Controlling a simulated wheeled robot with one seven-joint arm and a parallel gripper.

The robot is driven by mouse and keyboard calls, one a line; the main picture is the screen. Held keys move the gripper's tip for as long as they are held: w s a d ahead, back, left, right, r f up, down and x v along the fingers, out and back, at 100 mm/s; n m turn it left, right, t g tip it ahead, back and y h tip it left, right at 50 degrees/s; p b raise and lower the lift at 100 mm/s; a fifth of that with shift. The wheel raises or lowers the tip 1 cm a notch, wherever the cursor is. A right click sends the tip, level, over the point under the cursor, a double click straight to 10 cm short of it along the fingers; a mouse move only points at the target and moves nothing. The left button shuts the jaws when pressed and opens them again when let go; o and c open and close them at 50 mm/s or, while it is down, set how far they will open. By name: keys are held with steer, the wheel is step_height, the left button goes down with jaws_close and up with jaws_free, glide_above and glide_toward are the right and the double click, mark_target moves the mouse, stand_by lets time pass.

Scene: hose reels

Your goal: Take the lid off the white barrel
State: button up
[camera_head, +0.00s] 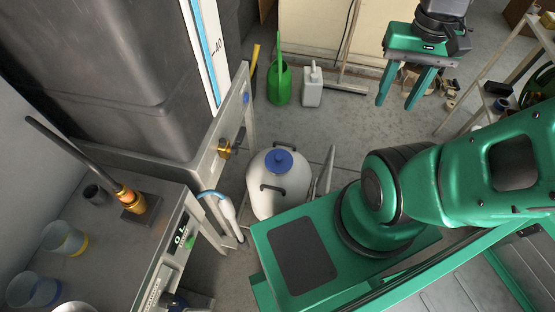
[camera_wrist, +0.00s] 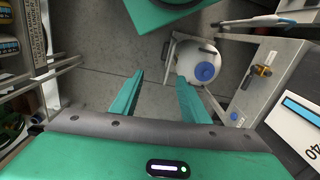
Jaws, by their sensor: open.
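The white barrel (camera_head: 290,199) stands on the floor in the middle of the head view, between the grey tank's stand and my green base. Its round blue lid (camera_head: 279,161) sits on top, with a small knob. Dark handles show on the barrel. In the wrist view the barrel (camera_wrist: 187,61) and its lid (camera_wrist: 205,72) are at the upper right, beyond the right finger. My gripper (camera_head: 394,105) is open and empty, high up and to the right of the barrel, with its fingers pointing down. In the wrist view my gripper (camera_wrist: 158,95) has its fingers wide apart over bare floor.
A green watering can (camera_head: 279,84) and a white canister (camera_head: 312,88) stand on the floor behind the barrel. A workbench (camera_head: 120,250) is at the left, and a shelf rack (camera_head: 497,85) at the right. Floor between barrel and gripper is clear.

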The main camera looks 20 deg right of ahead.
steer(key=o, duration=0.5)
steer(key=shift+s+r, duration=0.15)
steer(key=shift+s, duration=0.25)
steer(key=o, duration=0.8)
steer(key=w, duration=0.1)
steer(key=w+f+n, duration=0.1)
steer(key=w, duration=0.1)
steer(key=shift+d+f, duration=0.1)
steer(key=shift+f, duration=0.1)
steer(key=shift+o, duration=0.2)
steer(key=n, duration=1.4)
glide_above(278, 156)
steer(key=f, duration=3.5)
steer(key=shift+d, duration=0.25)
steer(key=shift+w+a+f, duration=0.1)
steer(key=shift+f, duration=2.4)
steer(key=shift+a+f, duration=0.1)
steer(key=shift+f, duration=2.35)
